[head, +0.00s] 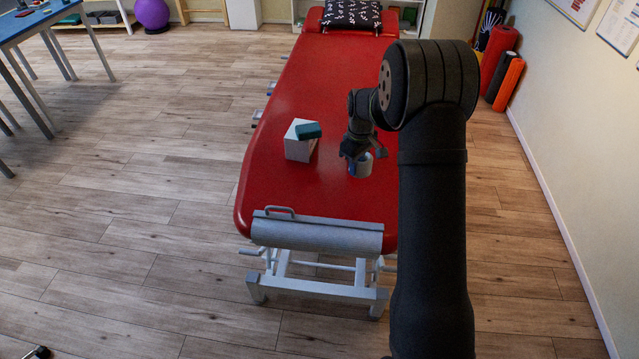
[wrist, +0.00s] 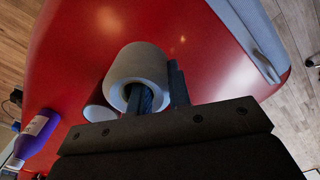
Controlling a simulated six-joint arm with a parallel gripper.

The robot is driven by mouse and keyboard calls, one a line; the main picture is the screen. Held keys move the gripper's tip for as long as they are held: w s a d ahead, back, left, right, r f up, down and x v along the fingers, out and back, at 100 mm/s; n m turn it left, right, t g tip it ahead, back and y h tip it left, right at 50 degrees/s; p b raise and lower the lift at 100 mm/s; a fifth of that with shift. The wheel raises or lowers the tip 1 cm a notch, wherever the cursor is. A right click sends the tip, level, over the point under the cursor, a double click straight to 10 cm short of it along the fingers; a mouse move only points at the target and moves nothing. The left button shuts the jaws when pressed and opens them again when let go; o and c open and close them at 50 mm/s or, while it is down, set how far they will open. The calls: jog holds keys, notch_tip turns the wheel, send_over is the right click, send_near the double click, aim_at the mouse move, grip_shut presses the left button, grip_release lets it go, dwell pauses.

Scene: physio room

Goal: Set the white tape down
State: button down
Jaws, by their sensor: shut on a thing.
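The white tape (wrist: 140,62) is a thick pale roll with a hollow core, seen close up in the wrist view. My gripper (wrist: 163,88) is shut on its wall, with one finger inside the core and the other outside. In the head view the tape (head: 360,168) shows under my gripper (head: 358,152), over the right part of the red couch (head: 315,203). I cannot tell whether the tape touches the couch top.
A white box (head: 298,148) with a teal block (head: 308,131) on it stands left of my gripper. In the wrist view, a partly hidden red round thing with a pale rim (wrist: 98,108) is close by the tape, and a purple bottle (wrist: 38,135) is farther left. The couch's near end is clear.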

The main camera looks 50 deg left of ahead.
jog(key=s+a, duration=0.3)
jog(key=a, duration=0.2)
send_over(307, 188)
notch_tip(307, 188, down, 7)
jog(key=shift+w+r, duration=0.1)
jog(key=shift+w, duration=0.05)
jog(key=shift+f, duration=2.05)
jog(key=shift+f, duration=0.2)
jog(key=c, duration=1.3)
grip_release()
jog(key=shift+c, duration=0.2)
jog(key=shift+r, duration=0.1)
